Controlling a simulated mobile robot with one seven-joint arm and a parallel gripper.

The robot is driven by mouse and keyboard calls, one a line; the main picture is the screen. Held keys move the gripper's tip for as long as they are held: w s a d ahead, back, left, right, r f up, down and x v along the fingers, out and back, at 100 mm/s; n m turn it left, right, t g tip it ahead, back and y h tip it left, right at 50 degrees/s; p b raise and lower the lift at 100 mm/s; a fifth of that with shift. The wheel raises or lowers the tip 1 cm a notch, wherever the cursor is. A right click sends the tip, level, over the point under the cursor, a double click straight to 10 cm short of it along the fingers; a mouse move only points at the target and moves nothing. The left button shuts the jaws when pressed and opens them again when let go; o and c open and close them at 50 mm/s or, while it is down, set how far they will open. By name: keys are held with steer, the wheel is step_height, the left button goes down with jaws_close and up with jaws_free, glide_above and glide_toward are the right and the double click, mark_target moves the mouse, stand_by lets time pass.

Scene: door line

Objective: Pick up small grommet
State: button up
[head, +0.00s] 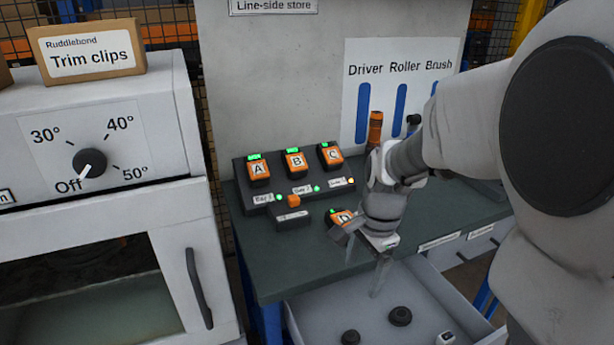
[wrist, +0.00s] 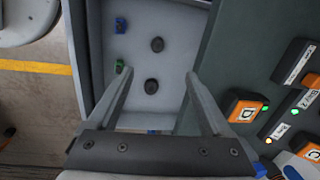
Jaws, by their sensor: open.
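Two dark round grommets lie apart in an open grey drawer (head: 315,315). My gripper (head: 364,270) is open and empty above the drawer's back part.
A white oven-like cabinet (head: 100,200) stands at left.

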step_height(320, 180, down, 9)
steer(key=w+m+g+b, duration=0.1)
steer(key=w+m+b, duration=0.2)
steer(key=b, duration=0.4)
glide_above(351, 335)
steer(key=shift+h, duration=0.4)
step_height(351, 335, down, 12)
steer(key=shift+s+d+r, duration=0.1)
steer(key=shift+r, duration=0.05)
steer(key=shift+f+b, duration=1.45)
steer(key=shift+f, duration=1.25)
steer(key=shift+r, duration=0.1)
jaws_close()
steer(key=shift+r, duration=0.1)
